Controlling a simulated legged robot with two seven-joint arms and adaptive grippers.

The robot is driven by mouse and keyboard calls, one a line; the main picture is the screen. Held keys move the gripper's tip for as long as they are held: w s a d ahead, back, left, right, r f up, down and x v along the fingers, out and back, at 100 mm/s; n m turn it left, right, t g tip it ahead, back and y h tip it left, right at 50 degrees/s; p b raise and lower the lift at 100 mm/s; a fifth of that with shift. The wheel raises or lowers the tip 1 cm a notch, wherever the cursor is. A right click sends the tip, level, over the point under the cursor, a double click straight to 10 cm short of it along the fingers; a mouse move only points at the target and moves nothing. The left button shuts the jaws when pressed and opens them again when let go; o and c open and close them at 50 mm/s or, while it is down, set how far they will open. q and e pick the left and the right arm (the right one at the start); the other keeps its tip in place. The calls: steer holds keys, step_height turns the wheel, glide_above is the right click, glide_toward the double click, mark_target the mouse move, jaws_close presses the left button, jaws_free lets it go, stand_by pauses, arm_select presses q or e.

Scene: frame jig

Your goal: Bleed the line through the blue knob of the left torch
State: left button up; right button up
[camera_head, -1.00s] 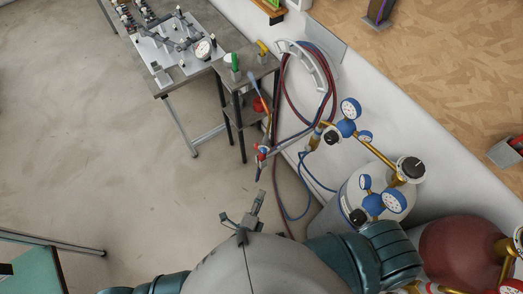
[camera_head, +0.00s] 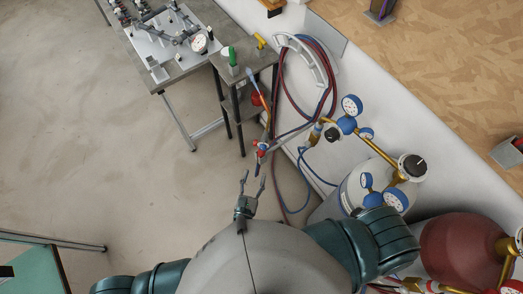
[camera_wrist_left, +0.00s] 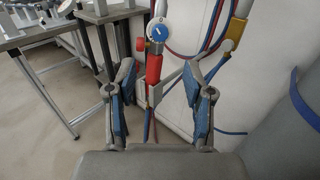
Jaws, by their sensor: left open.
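The torch (camera_head: 265,131) hangs at the small side table, with red and blue parts at its lower end. My left gripper (camera_head: 253,178) is open and empty, below the torch in the head view. In the left wrist view its fingers (camera_wrist_left: 159,70) are spread to either side of the red sleeve, apart from it. My right gripper is not in view.
Blue and red hoses (camera_head: 284,100) loop on a wall hanger beside the torch. Gas cylinders with gauges (camera_head: 351,105) stand to the right. The side table (camera_head: 238,66) and a workbench (camera_head: 185,70) stand beyond.

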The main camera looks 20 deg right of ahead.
mark_target(263, 147)
arm_select(q)
steer(key=x, duration=1)
steer(key=shift+w, duration=0.25)
steer(key=shift+d+f, duration=0.1)
jaws_close()
